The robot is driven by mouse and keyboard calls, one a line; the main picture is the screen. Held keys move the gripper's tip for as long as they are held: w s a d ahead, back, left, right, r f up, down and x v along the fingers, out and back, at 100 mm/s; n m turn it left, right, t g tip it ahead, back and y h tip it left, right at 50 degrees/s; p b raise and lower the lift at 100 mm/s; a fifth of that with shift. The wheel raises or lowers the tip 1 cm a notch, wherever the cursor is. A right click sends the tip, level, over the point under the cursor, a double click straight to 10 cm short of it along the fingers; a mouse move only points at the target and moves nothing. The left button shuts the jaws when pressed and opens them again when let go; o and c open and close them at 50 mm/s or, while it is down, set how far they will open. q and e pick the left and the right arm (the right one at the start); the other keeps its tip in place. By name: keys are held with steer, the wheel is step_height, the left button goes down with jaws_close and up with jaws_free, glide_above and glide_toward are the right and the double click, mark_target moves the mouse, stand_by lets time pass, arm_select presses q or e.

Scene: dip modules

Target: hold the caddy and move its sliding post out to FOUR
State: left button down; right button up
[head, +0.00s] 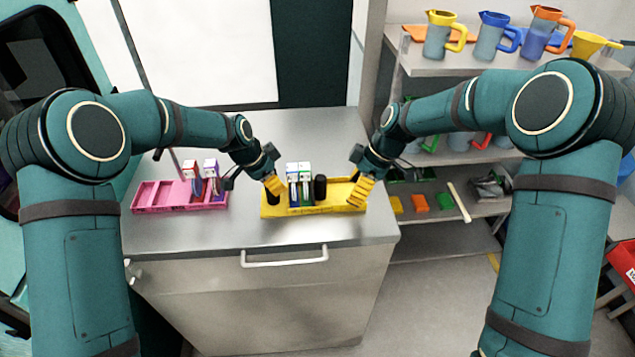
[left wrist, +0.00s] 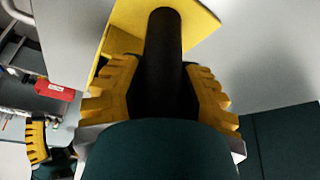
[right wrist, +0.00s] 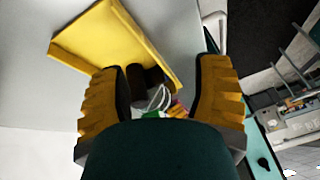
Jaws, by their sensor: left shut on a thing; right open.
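The yellow caddy (head: 340,196) sits on the grey counter, with several upright white-topped boxes (head: 299,180) in its middle. A black post (head: 320,188) stands upright just right of the boxes. My left gripper (head: 273,187) is shut on a black upright cylinder at the caddy's left end; the cylinder (left wrist: 164,65) fills the space between its fingers in the left wrist view. My right gripper (head: 360,190) is open and empty at the caddy's right end. In the right wrist view the black post (right wrist: 148,85) shows beyond its fingers. Any FOUR marking is too small to read.
A pink caddy (head: 158,196) with upright boxes (head: 200,175) stands to the left on the counter. The counter's front edge has a drawer handle (head: 284,257). Shelves with jugs (head: 490,38) stand at the right. Bare counter (head: 230,232) lies in front of the caddies.

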mark_target(321, 177)
steer(key=w+a+r+n, duration=0.4)
steer(key=w+r, duration=0.2)
steer(key=r, duration=0.1)
steer(key=shift+t, duration=0.3)
steer(key=x, duration=1.2)
steer(key=shift+w+d, duration=0.15)
steer(key=shift+w, duration=0.15)
jaws_close()
